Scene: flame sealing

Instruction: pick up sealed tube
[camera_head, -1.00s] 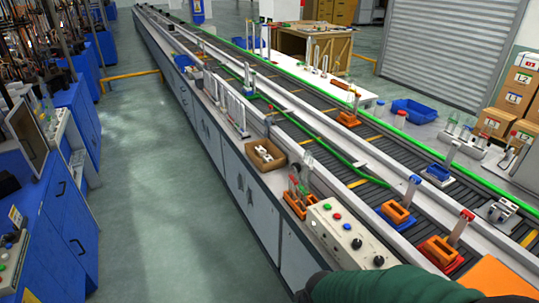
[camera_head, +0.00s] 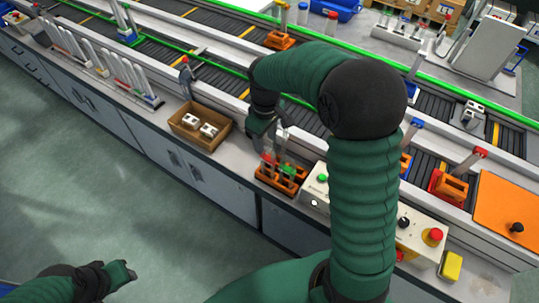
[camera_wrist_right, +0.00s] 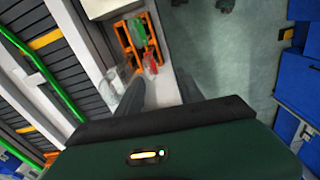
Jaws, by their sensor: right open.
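An orange tube rack (camera_head: 281,180) stands on the bench edge, holding small tubes with a red cap (camera_head: 266,158) and a green cap (camera_head: 289,169). My right gripper (camera_head: 272,145) hangs just above the rack, partly covering the tubes. In the right wrist view the rack (camera_wrist_right: 128,45), the red tube (camera_wrist_right: 151,62) and the green tube (camera_wrist_right: 139,32) lie ahead of the open fingers (camera_wrist_right: 160,88), with nothing between them. I cannot tell which tube is sealed. My left gripper (camera_head: 120,274) is low at the left, away from the bench; its jaw state is unclear.
A cardboard box (camera_head: 202,127) with white parts stands left of the rack. A control box (camera_head: 315,188) with buttons is close on its right, partly behind my right arm. A rack of tall white tubes (camera_head: 125,80) stands further left. The conveyor (camera_head: 210,80) runs behind.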

